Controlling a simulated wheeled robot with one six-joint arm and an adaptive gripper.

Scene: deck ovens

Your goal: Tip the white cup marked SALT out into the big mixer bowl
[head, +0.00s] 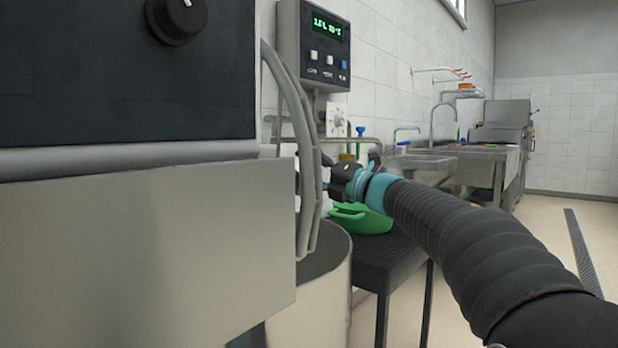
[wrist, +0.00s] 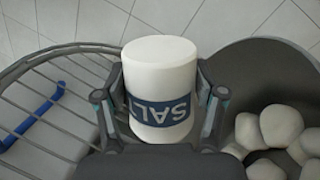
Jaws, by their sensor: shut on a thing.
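The white cup (wrist: 158,60) with a blue band marked SALT is between the two fingers of my gripper (wrist: 160,105) in the wrist view. The fingers are shut on its sides. One pale, closed-looking end faces up the picture; I cannot tell how far it is tilted. In the head view my gripper (head: 340,180) is beside the mixer's wire guard, and the cup cannot be made out. In the wrist view a dark round surface (wrist: 240,75) with several pale lumps lies right of the cup.
The wire guard (head: 302,150) curves close to my gripper and also fills the wrist view's left (wrist: 50,75). The mixer head (head: 130,230) blocks the left. A green container (head: 365,219) stands on a dark table (head: 400,262). Sinks (head: 430,165) line the wall; floor at right is clear.

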